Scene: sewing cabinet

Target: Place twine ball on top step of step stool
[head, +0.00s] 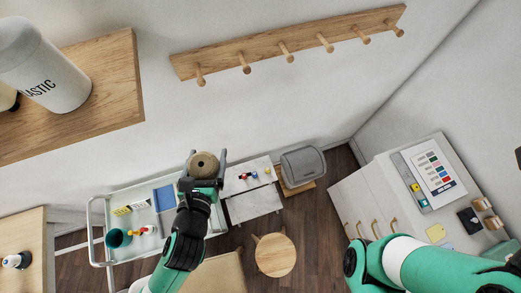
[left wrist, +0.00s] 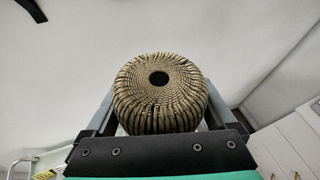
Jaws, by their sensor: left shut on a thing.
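The brown twine ball (head: 204,165) is held up between the two fingers of my left gripper (head: 206,160). In the left wrist view the ball (left wrist: 160,95) fills the space between the fingers, its dark centre hole facing the camera. The ball is in the air, above the cart and the white low unit as seen from the head. I cannot tell for sure which piece is the step stool. A round wooden seat (head: 275,255) stands on the floor below right of the gripper. My right arm enters at lower right; its gripper is not in view.
A cart (head: 180,237) with a teal cup (head: 118,238) and small goods stands at left. A white unit (head: 252,205) bears small items. A grey bin (head: 303,165) stands beside it. A peg rail (head: 290,45) and a wooden shelf (head: 110,75) are on the wall.

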